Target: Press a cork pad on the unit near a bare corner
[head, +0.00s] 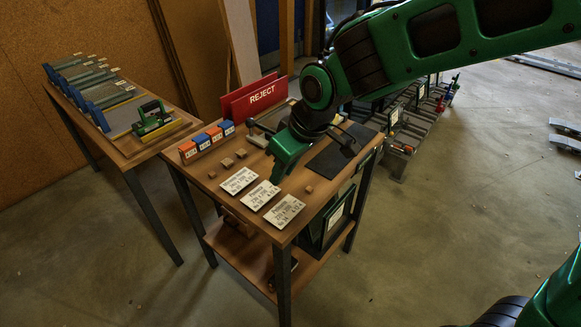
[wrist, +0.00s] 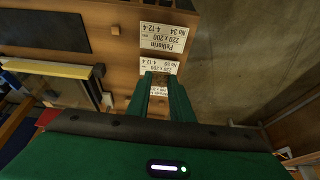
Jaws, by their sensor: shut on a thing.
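My gripper (head: 280,170) is over the front table, above the white label cards. In the wrist view its two green fingers (wrist: 160,82) are shut on a small brown cork pad (wrist: 161,79). Other small brown blocks, which look like cork pads, lie on the tabletop: one near the left edge (head: 227,162) and one to the right of the cards (head: 308,189). Dark-framed glass units stand in the rack behind (head: 395,115), and another framed unit (head: 330,225) stands under the table. Which corners are bare is too small to tell.
The front table (head: 205,182) carries several label cards (head: 284,210), orange and blue boxes (head: 187,149), a red REJECT sign (head: 262,95) and a dark mat (head: 335,160). A second table (head: 125,150) with a row of trays is at the left. The floor in front is clear.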

